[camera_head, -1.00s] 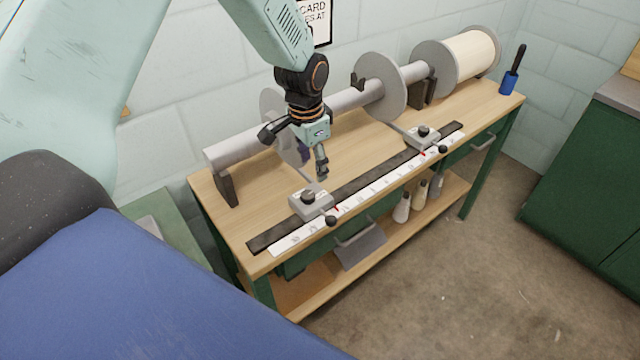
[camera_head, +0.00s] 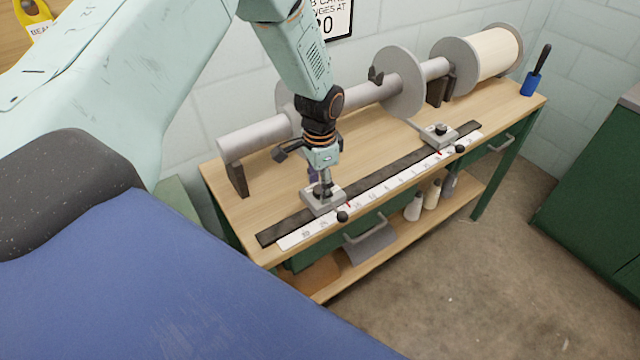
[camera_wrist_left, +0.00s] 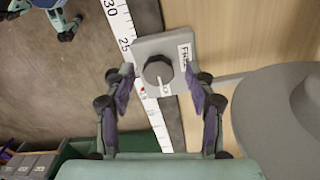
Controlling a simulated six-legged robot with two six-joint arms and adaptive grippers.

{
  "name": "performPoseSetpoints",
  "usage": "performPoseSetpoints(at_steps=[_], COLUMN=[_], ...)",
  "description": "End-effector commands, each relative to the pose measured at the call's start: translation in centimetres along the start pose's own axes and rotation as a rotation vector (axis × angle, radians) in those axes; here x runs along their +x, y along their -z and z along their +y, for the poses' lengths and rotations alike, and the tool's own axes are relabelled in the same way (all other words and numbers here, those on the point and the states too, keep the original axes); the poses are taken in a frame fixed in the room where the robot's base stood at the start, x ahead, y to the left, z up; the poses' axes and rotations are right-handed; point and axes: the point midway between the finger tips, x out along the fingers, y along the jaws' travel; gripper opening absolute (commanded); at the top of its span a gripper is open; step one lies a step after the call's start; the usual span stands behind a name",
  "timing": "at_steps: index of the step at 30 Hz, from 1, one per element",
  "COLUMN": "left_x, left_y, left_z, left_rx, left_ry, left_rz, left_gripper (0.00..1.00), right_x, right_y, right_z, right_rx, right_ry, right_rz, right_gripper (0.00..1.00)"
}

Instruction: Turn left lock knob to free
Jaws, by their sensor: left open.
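The left lock knob (camera_wrist_left: 158,70) is a dark faceted knob on a grey block (camera_wrist_left: 150,46). A light pointer mark on it points toward the lower side of the wrist view, away from the white label (camera_wrist_left: 184,53) that seems to read FREE. My left gripper (camera_wrist_left: 158,76) is open, with one finger on each side of the knob; I cannot tell whether they touch it. In the head view, the left gripper (camera_head: 322,184) points down over the left block (camera_head: 324,205) and partly hides the knob. My right gripper is not in view.
The block sits on a dark rail (camera_head: 385,179) beside a white ruler (camera_head: 402,181). A second block with a knob (camera_head: 439,135) is farther right. A grey roller with round flanges (camera_head: 399,82) stands behind. A black ball handle (camera_head: 342,216) sticks out in front.

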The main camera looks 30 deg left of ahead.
Motion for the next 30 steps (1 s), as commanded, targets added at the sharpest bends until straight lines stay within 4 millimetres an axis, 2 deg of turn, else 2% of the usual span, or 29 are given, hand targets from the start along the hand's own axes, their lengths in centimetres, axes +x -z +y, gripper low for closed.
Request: performPoseSetpoints(at_steps=[9,27,30], left_x=[0.24,0.16,0.15], left_y=[0.13,0.15,0.15], left_z=[-0.01,-0.03,-0.04], left_rx=[0.0,0.0,-0.001], left_ry=[0.0,0.0,0.0], left_rz=[0.0,0.001,0.001], left_gripper=[0.53,0.02,0.01], right_x=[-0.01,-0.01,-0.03], right_y=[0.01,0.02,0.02], right_z=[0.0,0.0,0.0], right_rx=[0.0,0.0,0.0], right_ry=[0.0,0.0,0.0], right_rz=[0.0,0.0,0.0], right_gripper=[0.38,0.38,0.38])
